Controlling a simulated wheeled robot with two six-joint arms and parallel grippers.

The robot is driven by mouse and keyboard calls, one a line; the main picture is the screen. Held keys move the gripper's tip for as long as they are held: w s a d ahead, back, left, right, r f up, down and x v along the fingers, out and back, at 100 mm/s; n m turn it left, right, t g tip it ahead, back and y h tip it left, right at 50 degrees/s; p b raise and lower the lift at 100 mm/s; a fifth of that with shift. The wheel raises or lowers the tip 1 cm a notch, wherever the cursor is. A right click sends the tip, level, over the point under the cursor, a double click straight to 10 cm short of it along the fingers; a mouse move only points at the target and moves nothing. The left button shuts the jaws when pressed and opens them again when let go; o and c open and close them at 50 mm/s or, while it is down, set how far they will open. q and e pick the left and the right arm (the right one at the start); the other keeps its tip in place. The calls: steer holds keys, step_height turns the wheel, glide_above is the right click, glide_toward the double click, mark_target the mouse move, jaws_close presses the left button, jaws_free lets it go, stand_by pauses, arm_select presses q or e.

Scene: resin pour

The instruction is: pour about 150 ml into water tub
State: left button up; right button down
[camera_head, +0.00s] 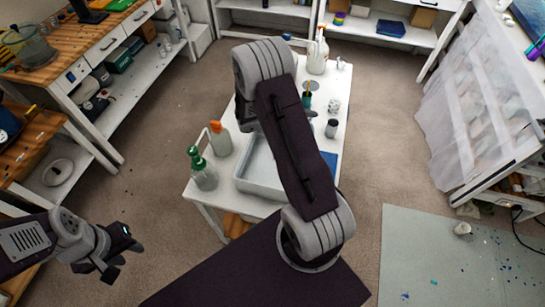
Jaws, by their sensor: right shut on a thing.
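A pale, shallow rectangular tub (257,183), which looks like the water tub, stands on the white table. My right arm crosses over it and hides its right part. I cannot make out the liquid level in it. My right gripper and anything in it are hidden behind my right arm. My left gripper (112,268) is at the lower left, over the floor and away from the table. Its fingers look empty, but their gap is unclear. A clear bottle with a green top (204,176) and a bottle with an orange top (220,142) stand left of the tub.
A white spray bottle (317,54), a small dark-topped jar (331,128) and a cup with a brush (307,100) stand on the table's far and right parts. A blue sheet (329,162) lies at its right edge. Workbenches stand left; a covered rack (470,110) stands right. Floor is open around the table.

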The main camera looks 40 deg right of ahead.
steer(key=shift+a+h+b, duration=0.15)
steer(key=shift+h+b, duration=0.15)
steer(key=shift+b, duration=0.5)
